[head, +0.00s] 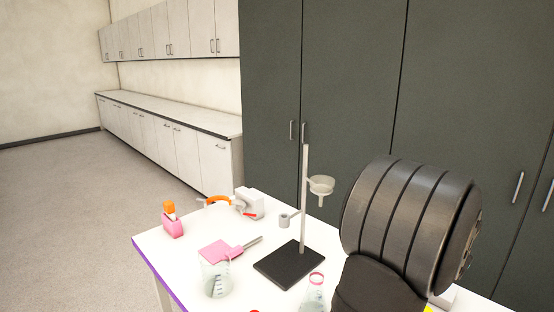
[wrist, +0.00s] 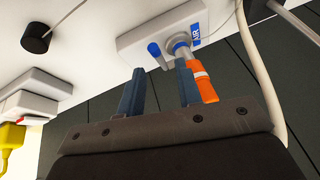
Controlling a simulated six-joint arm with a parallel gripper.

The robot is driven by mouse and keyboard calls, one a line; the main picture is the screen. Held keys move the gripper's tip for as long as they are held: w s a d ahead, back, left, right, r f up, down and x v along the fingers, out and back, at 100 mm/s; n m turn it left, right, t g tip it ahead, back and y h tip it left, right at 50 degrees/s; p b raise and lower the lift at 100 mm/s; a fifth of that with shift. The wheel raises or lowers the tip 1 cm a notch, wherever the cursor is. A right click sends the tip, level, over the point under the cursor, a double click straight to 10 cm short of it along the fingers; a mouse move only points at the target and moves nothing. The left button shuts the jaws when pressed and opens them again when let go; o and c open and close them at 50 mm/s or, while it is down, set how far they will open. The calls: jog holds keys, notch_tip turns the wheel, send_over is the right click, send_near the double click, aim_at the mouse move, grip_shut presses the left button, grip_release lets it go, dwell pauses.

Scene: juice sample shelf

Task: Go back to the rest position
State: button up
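My gripper (wrist: 160,66) shows in the wrist view as two blue-grey fingers on a dark mount. The fingers stand apart with nothing held between them, so it is open. Past the fingertips is a white device (wrist: 135,40) with a blue lever (wrist: 155,49), a grey round fitting and a blue label. An orange tube-like part (wrist: 205,85) shows just right of the right finger; I cannot tell whether they touch. In the head view a dark, ribbed part of my arm fills the right side, and the gripper is hidden.
The white table (head: 185,262) carries a stand with a black base (head: 290,264), a beaker (head: 216,279), a flask (head: 314,297), a pink item (head: 219,251) and an orange-topped bottle (head: 169,210) in a pink holder. Dark cabinets (head: 350,80) stand behind. A pale cable (wrist: 262,75) runs right of my gripper.

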jog(key=x, duration=0.4)
jog(key=shift+w+f, duration=0.1)
jog(key=shift+f, duration=0.2)
jog(key=shift+s+a+t+h, duration=0.1)
jog(key=shift+s+t+h, duration=0.1)
jog(key=shift+t+h, duration=0.35)
jog(key=v, duration=1.7)
jog(key=s+d+f+m+t+y, duration=0.1)
jog(key=d+f+m+y, duration=0.1)
jog(key=f+y, duration=0.3)
jog(key=shift+d+f+m+y, duration=0.35)
jog(key=shift+d+f, duration=0.55)
jog(key=shift+f, duration=0.25)
jog(key=shift+f, duration=0.1)
